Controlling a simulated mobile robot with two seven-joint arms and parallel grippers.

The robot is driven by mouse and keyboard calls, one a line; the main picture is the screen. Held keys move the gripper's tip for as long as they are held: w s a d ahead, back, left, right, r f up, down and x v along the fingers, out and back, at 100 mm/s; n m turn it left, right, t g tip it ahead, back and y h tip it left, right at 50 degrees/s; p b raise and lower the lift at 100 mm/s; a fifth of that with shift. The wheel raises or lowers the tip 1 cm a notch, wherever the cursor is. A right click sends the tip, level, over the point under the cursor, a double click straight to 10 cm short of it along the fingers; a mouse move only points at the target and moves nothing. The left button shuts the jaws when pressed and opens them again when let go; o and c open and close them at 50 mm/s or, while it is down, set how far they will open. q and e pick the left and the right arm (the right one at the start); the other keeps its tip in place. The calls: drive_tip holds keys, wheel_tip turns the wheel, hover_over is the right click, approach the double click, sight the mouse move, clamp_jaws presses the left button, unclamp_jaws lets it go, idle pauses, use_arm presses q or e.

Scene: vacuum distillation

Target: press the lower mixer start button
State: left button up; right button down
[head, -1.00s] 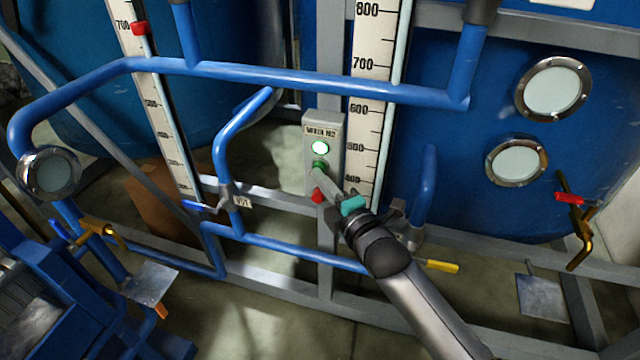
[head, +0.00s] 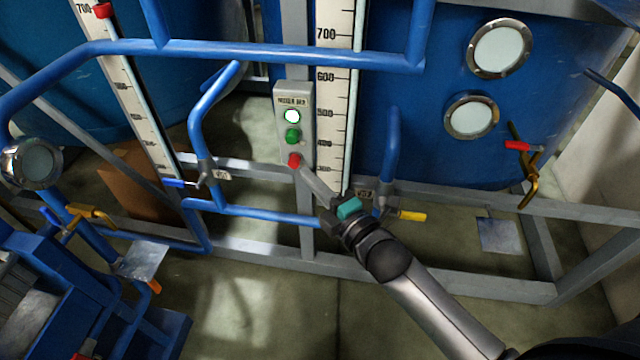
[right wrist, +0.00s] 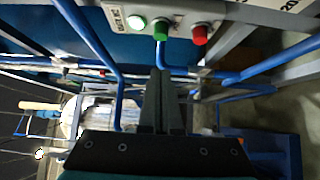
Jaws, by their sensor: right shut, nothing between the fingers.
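The grey mixer control box (head: 307,103) hangs on a frame post in the head view. In the right wrist view the lamp (right wrist: 137,23), green button (right wrist: 160,29) and red button (right wrist: 200,34) lie in a row at the top. My right gripper (head: 304,173) is shut and empty. Its tip overlaps the area just below the red button in the head view; in the wrist view the fingers (right wrist: 161,73) line up under the green button, apart from it. My left gripper is out of view.
Blue pipes (head: 265,48) run above and beside the box. A white level scale (head: 334,90) stands right of it. A valve with a yellow handle (head: 412,216) is close to my right wrist. Grey frame rails (head: 265,253) cross below.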

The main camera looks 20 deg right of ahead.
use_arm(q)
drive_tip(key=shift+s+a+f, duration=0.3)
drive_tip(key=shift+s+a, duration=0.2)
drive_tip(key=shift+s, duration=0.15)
use_arm(e)
drive_tip(key=shift+v, duration=1.5)
drive_tip(key=shift+f, duration=0.1)
